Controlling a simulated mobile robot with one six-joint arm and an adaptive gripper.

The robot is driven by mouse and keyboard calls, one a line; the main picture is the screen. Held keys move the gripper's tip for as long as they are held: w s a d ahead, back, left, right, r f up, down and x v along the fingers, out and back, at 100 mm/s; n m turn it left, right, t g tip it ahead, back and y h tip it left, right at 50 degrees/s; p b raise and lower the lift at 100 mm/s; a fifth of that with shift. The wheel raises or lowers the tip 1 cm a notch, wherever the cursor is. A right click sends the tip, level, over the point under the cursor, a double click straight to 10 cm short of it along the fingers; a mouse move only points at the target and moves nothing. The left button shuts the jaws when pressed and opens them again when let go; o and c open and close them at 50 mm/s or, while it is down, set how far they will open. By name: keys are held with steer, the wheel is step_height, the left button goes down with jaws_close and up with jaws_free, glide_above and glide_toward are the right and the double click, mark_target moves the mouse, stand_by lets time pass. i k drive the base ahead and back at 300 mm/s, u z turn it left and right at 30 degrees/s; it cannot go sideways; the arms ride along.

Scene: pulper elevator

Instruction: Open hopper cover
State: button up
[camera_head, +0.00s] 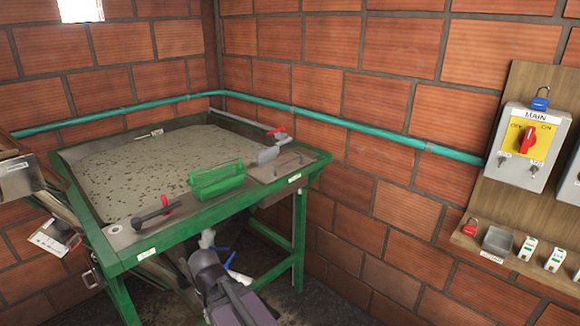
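A green-framed basin (68,157) with a flat grey bed of brown specks stands in the corner. No label marks a hopper cover, so I cannot tell which part it is. A flat metal plate (265,175) with a thin bar handle lies at the basin's right front. Another metal plate (118,236) at the front left carries a dark handle (152,215) and a red knob. A dark purple-grey part of my arm (225,290) rises at bottom centre, below the basin's front edge. I cannot make out my gripper's fingers, and nothing held is visible.
A green open-topped holder (216,181) sits on the basin's front edge. A red-handled valve (277,134) is at the back right. A metal machine part (18,178) is at far left. The MAIN switch box (530,143) hangs on the right board. Floor shows beneath the basin.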

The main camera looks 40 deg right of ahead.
mark_target(267, 173)
steer(key=z, duration=0.75)
steer(key=k, duration=0.7)
steer(key=z, duration=0.35)
steer(key=i, duration=1.3)
steer(key=u, duration=0.25)
